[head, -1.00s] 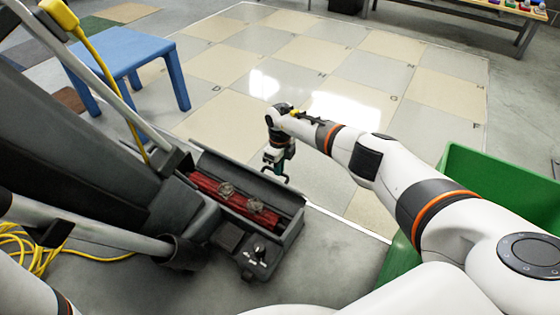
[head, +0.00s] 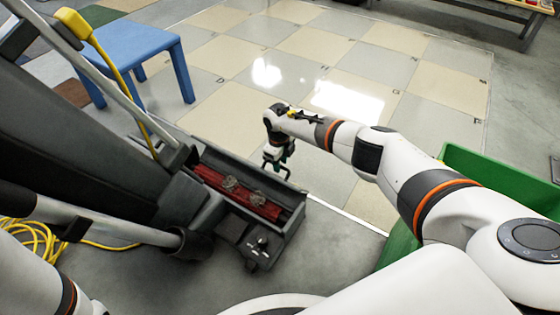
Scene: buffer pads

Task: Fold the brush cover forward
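The floor machine (head: 90,140) stands at the left, with a long dark housing at its front end. The brush cover (head: 248,170) appears as the dark raised panel along the housing's far side. The housing is open on top and a red brush (head: 240,192) with two clear round pads shows inside. My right gripper (head: 277,172) hangs just beyond the cover's far side, near its right half, pointing down. Its fingers look spread and nothing shows between them. I cannot tell whether it touches the cover. My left gripper is not in view; only part of my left arm shows at bottom left.
A green bin (head: 490,165) stands at the right beside my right arm. A blue table (head: 130,55) is at upper left. A yellow cable (head: 35,240) lies on the floor at left. The tiled floor (head: 330,75) beyond the machine is clear.

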